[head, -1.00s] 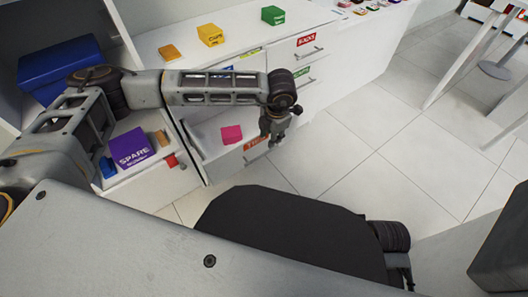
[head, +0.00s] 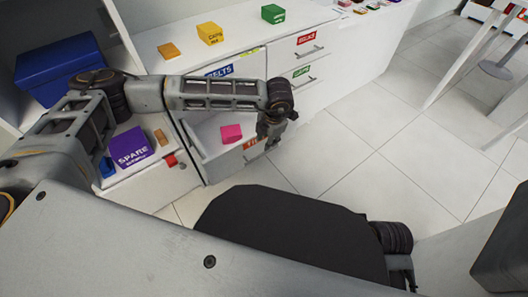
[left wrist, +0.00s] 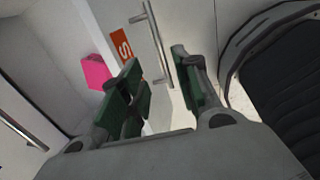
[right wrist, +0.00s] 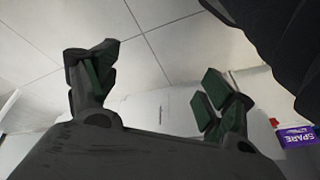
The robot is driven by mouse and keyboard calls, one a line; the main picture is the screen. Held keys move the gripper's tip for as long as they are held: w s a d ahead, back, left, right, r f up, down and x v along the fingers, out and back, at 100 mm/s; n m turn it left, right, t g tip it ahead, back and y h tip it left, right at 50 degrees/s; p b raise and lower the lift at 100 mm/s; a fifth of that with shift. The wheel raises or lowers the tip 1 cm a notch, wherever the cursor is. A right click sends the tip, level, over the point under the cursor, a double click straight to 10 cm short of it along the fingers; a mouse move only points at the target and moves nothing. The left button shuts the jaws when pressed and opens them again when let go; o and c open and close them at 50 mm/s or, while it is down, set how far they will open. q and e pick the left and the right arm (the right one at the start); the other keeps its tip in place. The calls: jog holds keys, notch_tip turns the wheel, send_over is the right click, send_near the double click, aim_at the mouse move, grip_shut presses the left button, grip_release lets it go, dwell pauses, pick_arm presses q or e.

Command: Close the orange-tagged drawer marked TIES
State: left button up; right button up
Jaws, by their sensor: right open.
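The orange-tagged drawer (head: 217,149) stands pulled out from the white unit, with a pink block (head: 231,133) inside. Its orange tag (head: 250,144) is partly hidden by my left gripper (head: 270,143). In the left wrist view the tag (left wrist: 122,46) shows only its last letter, beside a silver bar handle (left wrist: 152,42). My left gripper (left wrist: 156,65) is open, and the handle's lower end appears between its fingertips; contact cannot be told. My right gripper (right wrist: 153,75) is open and empty in the right wrist view, over the floor and away from the drawer.
A purple SPARE box (head: 130,147), a small orange block (head: 160,137) and a red block (head: 171,160) are left of the drawer. Closed drawers with red (head: 306,38) and green (head: 300,71) tags lie to its right.

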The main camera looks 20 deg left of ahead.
aim_at(264, 154)
pick_arm(q)
jog(key=shift+w+a+f+b, duration=0.25)
jog(key=shift+f+b, duration=0.2)
jog(key=shift+f, duration=1.2)
jog(key=shift+w+a+f+b, duration=0.15)
jog(key=shift+a+f+b, duration=0.2)
jog(key=shift+f, duration=1.35)
jog(key=shift+w+a+f+b, duration=0.2)
jog(key=shift+f+b, duration=0.3)
jog(key=shift+f, duration=1.15)
pick_arm(e)
notch_tip(264, 154, down, 7)
jog(key=a+t+y, duration=0.1)
jog(key=a, duration=0.1)
jog(key=shift+w+r, duration=0.2)
jog(key=shift+w, duration=0.2)
pick_arm(q)
jog(key=shift+c, duration=0.5)
grip_shut()
